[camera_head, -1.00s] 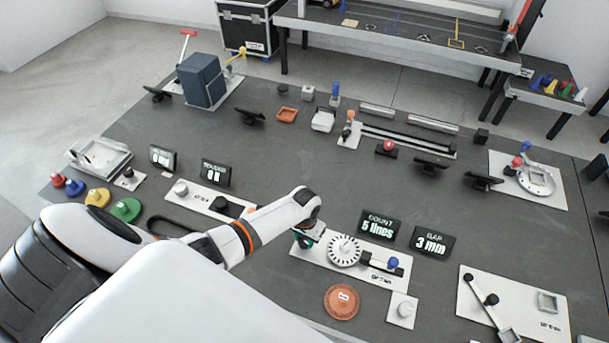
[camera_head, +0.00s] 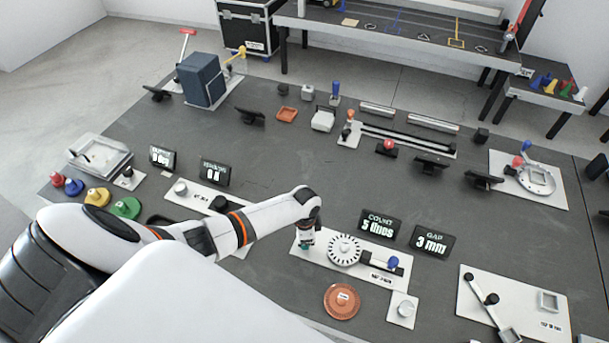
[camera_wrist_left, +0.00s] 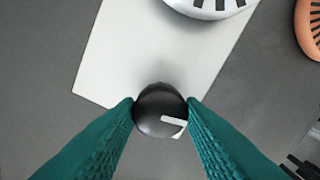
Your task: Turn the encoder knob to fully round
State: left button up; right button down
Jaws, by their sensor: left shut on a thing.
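A black round knob (camera_wrist_left: 155,105) with a white pointer mark shows between my left gripper's teal fingers in the left wrist view. The mark points to the lower right. My left gripper (camera_wrist_left: 160,106) is shut on the knob, one finger on each side. In the head view my left gripper (camera_head: 306,240) is at the left end of the white encoder plate (camera_head: 322,262); the wrist and fingers hide the knob there. The slotted white disc (camera_head: 344,250) is just right of it. The count display (camera_head: 380,225) reads 5 lines. My right gripper is not in view.
A gap display (camera_head: 432,241) reading 3 mm stands right of the count display. A blue knob (camera_head: 393,262) is at the plate's right end. An orange disc (camera_head: 342,301) and a small white block (camera_head: 402,310) lie in front.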

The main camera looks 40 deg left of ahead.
pick_arm(q)
jog(key=m+b, duration=0.1)
jog(key=m, duration=0.4)
jog(key=shift+w+m, duration=0.1)
jog(key=shift+m, duration=0.2)
jog(key=m+b, duration=0.1)
jog(key=m, duration=0.3)
jog(key=shift+m, duration=0.3)
jog(key=m+b, duration=0.2)
jog(key=m, duration=0.2)
jog(key=m+b, duration=0.2)
jog(key=m, duration=0.4)
jog(key=m+b, duration=0.2)
jog(key=m, duration=0.2)
jog(key=m+b, duration=0.2)
jog(key=m, duration=0.3)
jog(key=shift+f, duration=0.1)
jog(key=m+b, duration=0.3)
jog(key=b, duration=0.2)
jog(key=shift+a+f+b, duration=0.1)
jog(key=shift+f+b, duration=0.05)
jog(key=shift+b, duration=0.15)
jog(key=shift+m+b, duration=0.6)
jog(key=shift+b, duration=0.3)
jog(key=shift+r, duration=0.25)
